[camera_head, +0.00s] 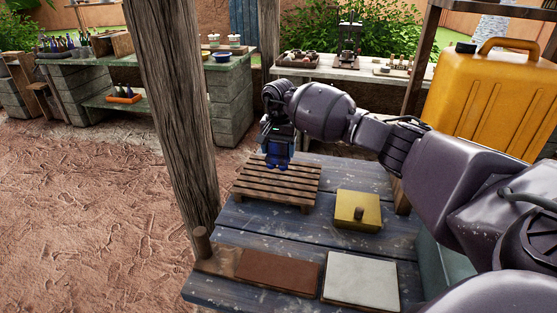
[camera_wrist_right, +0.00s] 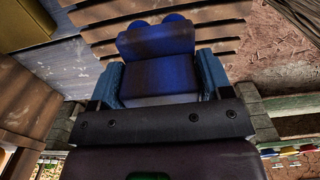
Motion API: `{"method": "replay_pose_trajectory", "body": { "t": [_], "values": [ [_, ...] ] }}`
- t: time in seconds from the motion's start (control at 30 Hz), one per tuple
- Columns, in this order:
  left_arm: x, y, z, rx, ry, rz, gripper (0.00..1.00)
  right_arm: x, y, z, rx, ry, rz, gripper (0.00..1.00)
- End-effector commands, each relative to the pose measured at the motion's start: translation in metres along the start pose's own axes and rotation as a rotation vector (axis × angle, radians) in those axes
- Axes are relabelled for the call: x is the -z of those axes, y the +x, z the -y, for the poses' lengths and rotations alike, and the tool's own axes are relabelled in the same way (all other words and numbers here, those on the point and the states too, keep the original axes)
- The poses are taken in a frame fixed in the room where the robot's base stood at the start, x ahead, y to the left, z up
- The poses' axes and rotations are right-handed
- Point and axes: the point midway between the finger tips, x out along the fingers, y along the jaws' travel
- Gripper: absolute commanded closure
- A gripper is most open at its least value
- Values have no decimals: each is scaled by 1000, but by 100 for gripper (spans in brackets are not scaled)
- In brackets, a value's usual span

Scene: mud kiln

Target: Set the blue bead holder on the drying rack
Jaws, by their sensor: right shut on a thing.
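The blue bead holder (camera_head: 278,152) is in my right gripper (camera_head: 277,140), over the back part of the drying rack in the head view. The drying rack (camera_head: 270,186) is a low slatted wooden stand on the blue table. In the right wrist view the bead holder (camera_wrist_right: 157,50) sits between the two fingers (camera_wrist_right: 160,82), with two rounded blue ends pointing toward the slats (camera_wrist_right: 110,12). Whether its underside touches the slats I cannot tell. My left gripper is not in the head view.
A wooden post (camera_head: 178,110) stands left of the rack.

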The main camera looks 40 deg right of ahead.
Motion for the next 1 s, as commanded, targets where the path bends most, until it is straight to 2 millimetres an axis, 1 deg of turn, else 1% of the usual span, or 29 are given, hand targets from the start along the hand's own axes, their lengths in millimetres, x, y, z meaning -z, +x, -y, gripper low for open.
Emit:
{"method": "replay_pose_trajectory", "body": {
  "t": [0.3,0.57,0.73,0.77,0.8,0.9,0.93,1.0],
  "values": [
    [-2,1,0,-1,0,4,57,-1,39,0,-2,1,3,47],
    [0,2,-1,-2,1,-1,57,0,40,0,0,0,0,47],
    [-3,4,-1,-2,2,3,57,0,45,0,-1,0,0,47],
    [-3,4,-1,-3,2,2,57,0,46,0,-2,0,1,26],
    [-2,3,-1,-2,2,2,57,0,44,0,-1,0,1,20],
    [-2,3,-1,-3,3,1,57,0,44,0,-1,0,0,5],
    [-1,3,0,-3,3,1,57,0,44,0,-1,0,0,3],
    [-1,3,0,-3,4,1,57,0,44,0,-1,0,0,3]
  ]
}}
